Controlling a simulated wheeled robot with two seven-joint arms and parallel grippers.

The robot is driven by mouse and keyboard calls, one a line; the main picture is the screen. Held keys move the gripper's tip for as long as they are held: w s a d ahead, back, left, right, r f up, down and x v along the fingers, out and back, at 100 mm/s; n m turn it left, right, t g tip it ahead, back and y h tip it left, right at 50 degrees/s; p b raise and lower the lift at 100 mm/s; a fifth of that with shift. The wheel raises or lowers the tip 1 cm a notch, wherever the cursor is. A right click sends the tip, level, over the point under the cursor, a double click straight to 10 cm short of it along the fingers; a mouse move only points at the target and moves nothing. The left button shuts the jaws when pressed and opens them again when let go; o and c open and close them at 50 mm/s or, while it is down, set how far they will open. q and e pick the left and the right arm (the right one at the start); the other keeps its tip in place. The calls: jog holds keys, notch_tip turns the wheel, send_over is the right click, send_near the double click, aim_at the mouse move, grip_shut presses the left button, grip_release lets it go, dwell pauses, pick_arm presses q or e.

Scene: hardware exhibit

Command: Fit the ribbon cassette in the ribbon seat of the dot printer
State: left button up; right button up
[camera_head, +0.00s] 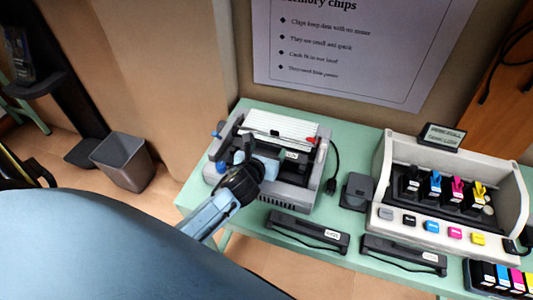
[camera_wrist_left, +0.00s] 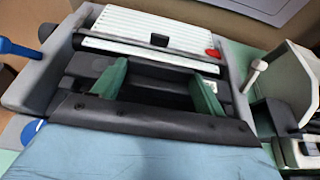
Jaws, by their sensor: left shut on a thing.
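The dot printer (camera_head: 297,192) stands on the green table, a grey box with a white ribbed cover at its back; its white cover (camera_wrist_left: 160,27) also shows in the left wrist view. My left gripper (camera_head: 262,165) reaches over the printer's open middle. Its green fingers (camera_wrist_left: 157,88) stand apart there, shut on a dark ribbon cassette (camera_head: 291,155) whose white label shows just right of the gripper. The cassette lies at or just above the ribbon seat; contact cannot be told. The seat is mostly hidden under gripper and cassette. My right gripper is not in view.
Two dark cassettes (camera_head: 300,229) (camera_head: 403,252) with ribbon loops lie along the table's front. A grey and white ink unit (camera_head: 388,215) with coloured cartridges stands right. A black plug with cable (camera_head: 331,185) and a dark block (camera_head: 357,190) lie between.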

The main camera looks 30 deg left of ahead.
pick_arm(q)
jog(key=shift+f, duration=0.25)
jog(key=shift+f, duration=0.5)
jog(key=o, duration=1)
jog(key=shift+r, duration=0.2)
jog(key=p+v, duration=0.1)
jog(key=v, duration=1.1)
jog(key=shift+r, duration=0.3)
